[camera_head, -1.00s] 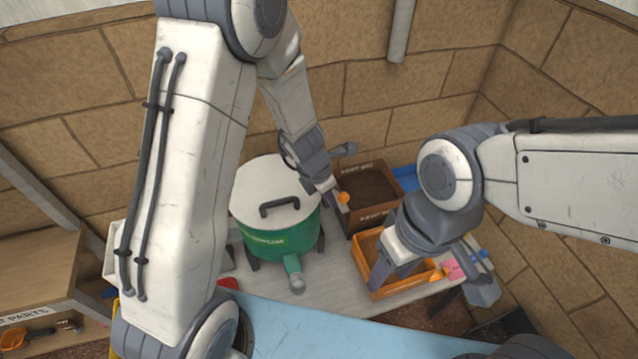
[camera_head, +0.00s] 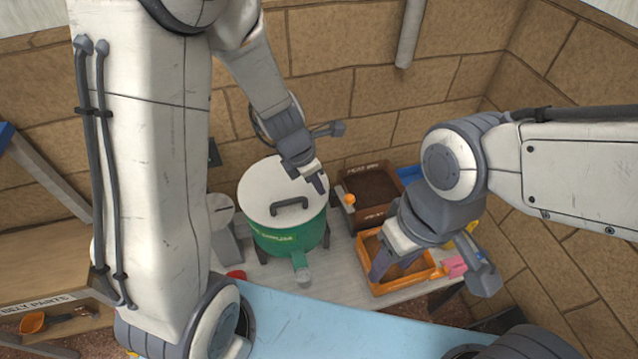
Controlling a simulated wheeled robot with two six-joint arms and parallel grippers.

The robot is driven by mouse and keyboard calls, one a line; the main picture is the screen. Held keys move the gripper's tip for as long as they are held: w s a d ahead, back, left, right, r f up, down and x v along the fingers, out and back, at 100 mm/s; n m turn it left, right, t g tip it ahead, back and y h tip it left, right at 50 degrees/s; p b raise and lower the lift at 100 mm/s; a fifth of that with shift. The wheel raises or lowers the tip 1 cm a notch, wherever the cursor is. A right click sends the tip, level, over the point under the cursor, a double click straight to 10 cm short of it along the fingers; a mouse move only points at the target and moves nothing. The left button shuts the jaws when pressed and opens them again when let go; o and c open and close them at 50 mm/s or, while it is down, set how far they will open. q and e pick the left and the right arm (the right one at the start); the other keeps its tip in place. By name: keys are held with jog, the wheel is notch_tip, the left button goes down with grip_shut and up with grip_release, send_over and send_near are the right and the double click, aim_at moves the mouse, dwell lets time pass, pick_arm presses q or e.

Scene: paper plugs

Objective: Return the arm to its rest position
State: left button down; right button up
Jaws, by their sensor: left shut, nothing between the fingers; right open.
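My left gripper (camera_head: 318,184) is shut and empty. It hangs in front of the right side of the white lid of the green vacuum pot (camera_head: 288,238), with its arm coming in from the upper left. My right gripper (camera_head: 397,268) is open and points down over the orange tray (camera_head: 405,286). Its fingers cover part of the tray's inside, so I cannot tell whether they touch anything there.
A brown box (camera_head: 372,190) of dark material stands behind the orange tray. A blue bin (camera_head: 411,173) is beside it. A pink object (camera_head: 455,266) lies right of the tray. A wooden parts shelf (camera_head: 40,268) is at the left. The light-blue surface (camera_head: 330,325) in front is clear.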

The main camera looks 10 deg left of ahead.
pick_arm(q)
jog(key=s+d+m+g+b, duration=0.2)
jog(key=s+d+m+b, duration=0.7)
jog(key=m, duration=0.7)
jog(key=s+a+m+b, duration=0.1)
jog(key=s+m, duration=0.4)
jog(key=m, duration=0.3)
jog(key=s+a+f+m+y+b, duration=0.1)
jog(key=s+m+b, duration=0.1)
jog(key=s+m, duration=0.4)
jog(key=m, duration=0.3)
jog(key=shift+a+f+m+y+b, duration=0.25)
jog(key=shift+a+m+y+b, duration=0.05)
jog(key=shift+a, duration=0.1)
